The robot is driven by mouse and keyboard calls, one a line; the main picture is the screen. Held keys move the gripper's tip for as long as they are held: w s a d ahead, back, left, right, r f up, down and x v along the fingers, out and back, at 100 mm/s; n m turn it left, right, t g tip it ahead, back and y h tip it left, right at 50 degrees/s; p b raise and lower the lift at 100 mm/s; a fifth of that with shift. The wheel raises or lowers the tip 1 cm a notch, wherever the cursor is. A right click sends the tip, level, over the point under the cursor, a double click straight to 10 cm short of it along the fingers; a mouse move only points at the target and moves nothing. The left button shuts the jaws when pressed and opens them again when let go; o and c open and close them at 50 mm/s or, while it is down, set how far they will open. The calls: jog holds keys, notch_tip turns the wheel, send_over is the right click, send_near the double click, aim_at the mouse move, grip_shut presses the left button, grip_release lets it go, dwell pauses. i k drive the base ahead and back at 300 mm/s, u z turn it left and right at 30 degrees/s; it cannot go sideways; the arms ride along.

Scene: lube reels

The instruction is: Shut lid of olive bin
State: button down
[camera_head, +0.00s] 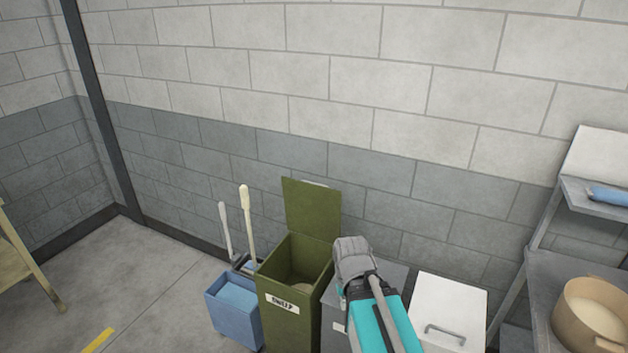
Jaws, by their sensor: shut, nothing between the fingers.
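The olive bin (294,318) stands on the floor against the wall, with a white label on its front. Its lid (311,208) is open and stands upright at the back, near the wall. The inside of the bin is visible from above. My gripper (352,248) is shut and empty. In the picture it is just right of the bin's opening and lid, over the grey bin beside it. I cannot tell how far it is from the lid, and my arm hides part of the grey bin.
A blue bucket (233,298) with two upright handles stands left of the olive bin. A grey bin (391,274) and a white-lidded bin (452,297) stand to its right. A shelf (570,262) with a tan pot (590,314) is at far right.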

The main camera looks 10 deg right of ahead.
aim_at(313, 209)
jog(key=z, duration=0.1)
jog(key=i, duration=0.95)
jog(key=u, duration=0.05)
